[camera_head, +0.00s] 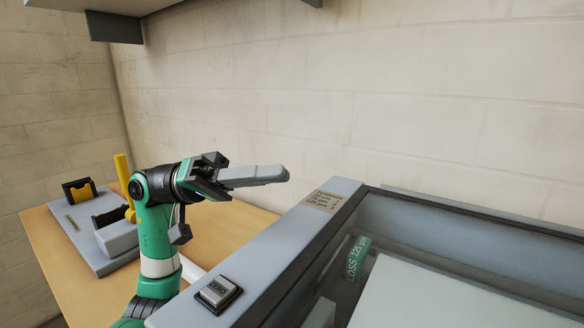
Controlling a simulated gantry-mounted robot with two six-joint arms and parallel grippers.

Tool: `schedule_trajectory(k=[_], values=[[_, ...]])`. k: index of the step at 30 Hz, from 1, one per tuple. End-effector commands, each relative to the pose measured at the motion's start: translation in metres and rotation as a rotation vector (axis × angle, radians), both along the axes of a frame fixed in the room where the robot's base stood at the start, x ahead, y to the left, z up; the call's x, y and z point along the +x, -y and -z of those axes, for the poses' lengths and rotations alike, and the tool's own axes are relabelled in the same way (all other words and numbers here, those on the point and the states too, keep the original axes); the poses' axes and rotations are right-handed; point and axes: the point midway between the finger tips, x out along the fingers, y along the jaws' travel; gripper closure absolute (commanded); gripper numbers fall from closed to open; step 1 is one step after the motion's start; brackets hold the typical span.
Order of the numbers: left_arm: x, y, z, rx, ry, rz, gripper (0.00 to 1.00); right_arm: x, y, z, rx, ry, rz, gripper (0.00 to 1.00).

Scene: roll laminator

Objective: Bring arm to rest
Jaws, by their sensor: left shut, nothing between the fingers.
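My left arm (157,235) is green, white and black and rises from the bottom left of the head view. Its left gripper (284,175) has long grey fingers that point right. They lie together, shut, with nothing between them. The gripper is in the air above the wooden table, left of the laminator's (335,195) grey side frame, and appears apart from it. My right gripper is not in view.
The wooden table (45,228) carries a grey base (85,240) with black and yellow parts and a yellow upright lever (124,178). The laminator has a square button (218,293) and a dark transparent cover. A shelf (115,28) hangs at top left. A block wall stands behind.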

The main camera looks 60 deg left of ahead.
Motion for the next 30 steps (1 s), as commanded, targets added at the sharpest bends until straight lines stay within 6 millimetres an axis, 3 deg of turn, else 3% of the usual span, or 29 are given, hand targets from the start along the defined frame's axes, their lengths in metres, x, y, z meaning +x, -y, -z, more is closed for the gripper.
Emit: schedule_trajectory(k=[3, 8, 24, 27, 30], values=[[-0.017, -0.024, 0.009, -0.004, -0.004, -0.003, 1.00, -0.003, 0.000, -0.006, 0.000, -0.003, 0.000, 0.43], [-0.027, -0.040, 0.016, -0.002, -0.002, -0.001, 1.00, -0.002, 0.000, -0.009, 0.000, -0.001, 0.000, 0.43], [-0.030, -0.044, 0.019, -0.001, 0.001, 0.001, 1.00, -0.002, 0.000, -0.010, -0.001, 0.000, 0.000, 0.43], [-0.037, -0.051, 0.020, -0.006, 0.005, 0.001, 1.00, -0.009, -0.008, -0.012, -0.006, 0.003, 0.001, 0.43], [-0.060, -0.077, 0.020, -0.007, 0.006, 0.001, 1.00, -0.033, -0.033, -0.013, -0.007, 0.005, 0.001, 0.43]])
